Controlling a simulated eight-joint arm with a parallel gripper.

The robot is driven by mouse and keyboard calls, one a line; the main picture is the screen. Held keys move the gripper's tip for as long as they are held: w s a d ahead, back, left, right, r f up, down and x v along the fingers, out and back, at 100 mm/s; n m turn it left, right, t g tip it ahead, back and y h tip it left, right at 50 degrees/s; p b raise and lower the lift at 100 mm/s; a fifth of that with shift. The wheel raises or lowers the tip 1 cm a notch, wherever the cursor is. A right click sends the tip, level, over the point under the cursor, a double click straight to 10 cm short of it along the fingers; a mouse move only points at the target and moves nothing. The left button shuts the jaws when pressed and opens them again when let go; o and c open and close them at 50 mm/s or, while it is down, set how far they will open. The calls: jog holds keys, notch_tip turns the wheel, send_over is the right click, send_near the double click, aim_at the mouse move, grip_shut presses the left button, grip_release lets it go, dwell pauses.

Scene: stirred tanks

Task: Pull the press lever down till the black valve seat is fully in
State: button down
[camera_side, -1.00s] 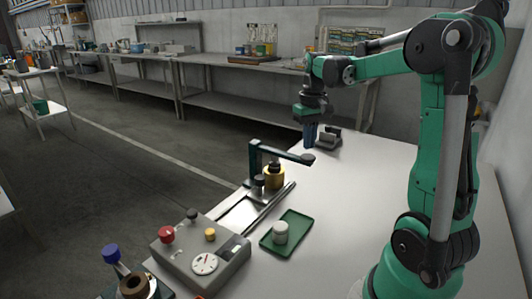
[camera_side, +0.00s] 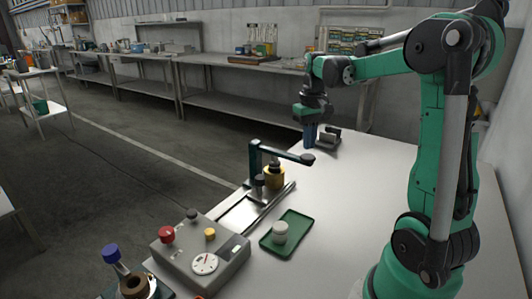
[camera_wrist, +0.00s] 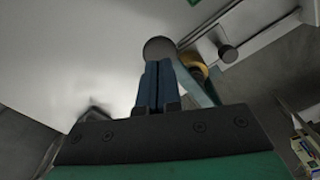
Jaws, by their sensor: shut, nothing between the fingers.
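The press (camera_side: 255,160) is a dark green frame on rails, with a lever arm reaching right to a round dark knob (camera_side: 308,159). The knob also shows in the wrist view (camera_wrist: 160,49). A yellow body (camera_side: 274,178) stands under the lever, with a dark cylinder (camera_side: 259,182) beside it. I cannot clearly tell the black valve seat or how deep it sits. My gripper (camera_side: 310,146) points down with its blue fingers shut and empty. Its tips are just above or at the knob; contact cannot be told. The wrist view shows the fingertips (camera_wrist: 158,64) close to the knob.
A grey control box (camera_side: 200,255) with buttons and a dial stands front left. A dark grey fixture (camera_side: 328,138) stands just behind my gripper.

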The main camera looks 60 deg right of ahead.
aim_at(308, 156)
jog(key=shift+f, duration=3.05)
jog(key=shift+r, duration=2.55)
jog(key=shift+r, duration=0.1)
notch_tip(308, 156, up, 7)
jog(key=shift+r, duration=0.15)
jog(key=a+f+n+t, duration=0.3)
jog(key=a, duration=0.8)
jog(key=a+f+n+t, duration=0.3)
jog(key=a+f+t, duration=0.1)
jog(key=a, duration=0.7)
jog(key=shift+f, duration=0.25)
